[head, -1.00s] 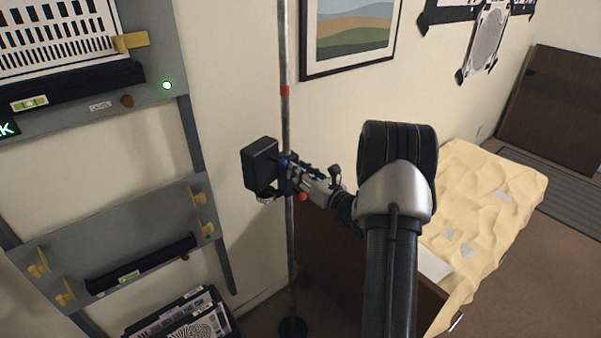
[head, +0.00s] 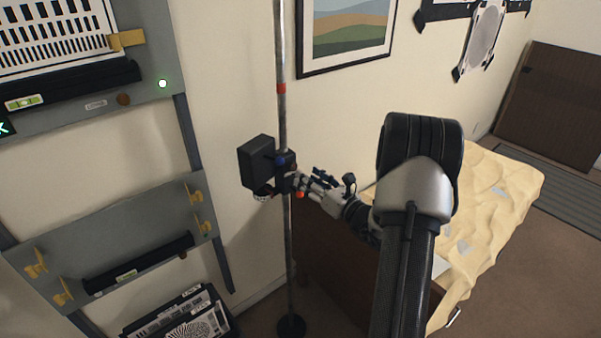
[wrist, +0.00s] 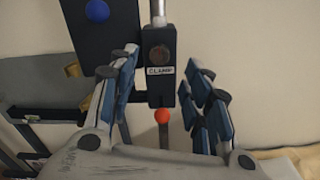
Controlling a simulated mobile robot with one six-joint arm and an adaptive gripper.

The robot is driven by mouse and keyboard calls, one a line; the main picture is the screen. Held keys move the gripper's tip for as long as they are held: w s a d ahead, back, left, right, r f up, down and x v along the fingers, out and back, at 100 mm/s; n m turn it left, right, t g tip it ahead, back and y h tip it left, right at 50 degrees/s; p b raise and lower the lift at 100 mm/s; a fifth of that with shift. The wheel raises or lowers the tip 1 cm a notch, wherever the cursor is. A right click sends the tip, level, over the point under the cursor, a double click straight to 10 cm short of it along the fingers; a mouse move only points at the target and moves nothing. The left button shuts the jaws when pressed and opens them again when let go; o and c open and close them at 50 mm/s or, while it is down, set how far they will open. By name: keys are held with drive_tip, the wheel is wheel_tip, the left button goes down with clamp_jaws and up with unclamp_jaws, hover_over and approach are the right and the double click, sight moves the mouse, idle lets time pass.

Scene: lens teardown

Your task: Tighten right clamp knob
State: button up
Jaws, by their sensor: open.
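The clamp (head: 288,174) is a black block on a thin upright metal pole (head: 281,60). In the wrist view the clamp block (wrist: 160,82) bears a white "CLAMP" label and a round brown knob (wrist: 159,58) above it. An orange-red ball (wrist: 162,116) shows below the block. A blue knob (wrist: 97,10) sits on the dark box at upper left. My gripper (wrist: 168,66) is open, with its blue-padded fingers apart on either side of the block in the picture. In the head view my gripper (head: 312,182) is just right of the clamp, apparently holding nothing.
A black box (head: 258,162) is mounted left of the pole. Grey wall panels (head: 110,245) with yellow knobs stand at left. A cloth-covered brown cabinet (head: 500,205) is at right, below my arm. The pole's round base (head: 291,327) stands on the floor.

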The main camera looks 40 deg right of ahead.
drive_tip(key=s, duration=0.6)
idle(0.4)
